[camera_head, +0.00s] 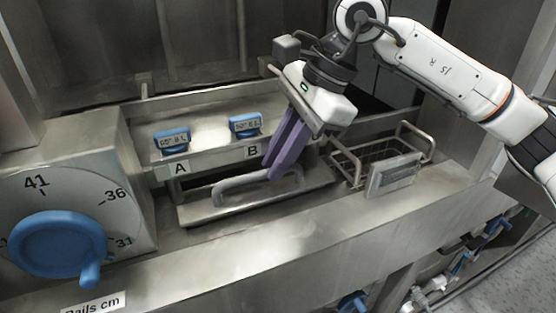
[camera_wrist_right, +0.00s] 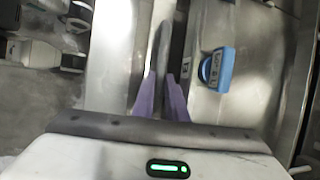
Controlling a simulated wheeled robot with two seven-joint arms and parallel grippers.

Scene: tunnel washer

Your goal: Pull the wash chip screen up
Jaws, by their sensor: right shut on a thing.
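A flat metal panel with a raised bar handle (camera_head: 232,187), which looks like the wash chip screen (camera_head: 205,213), lies in the steel ledge in front of the labels A and B. My right gripper (camera_head: 275,172) reaches down from above with its purple fingers at the right part of the handle. In the right wrist view, the fingers (camera_wrist_right: 161,100) are closed around the grey bar (camera_wrist_right: 163,55). The fingertips hide part of the handle. The panel looks low and seated in its place. My left gripper is not in view.
Two blue knobs (camera_head: 172,141) (camera_head: 245,125) stand behind the panel; one shows in the wrist view (camera_wrist_right: 217,68). A wire basket (camera_head: 375,155) with a metal plate sits to the right. A dial with a blue handwheel (camera_head: 62,243) is at the left.

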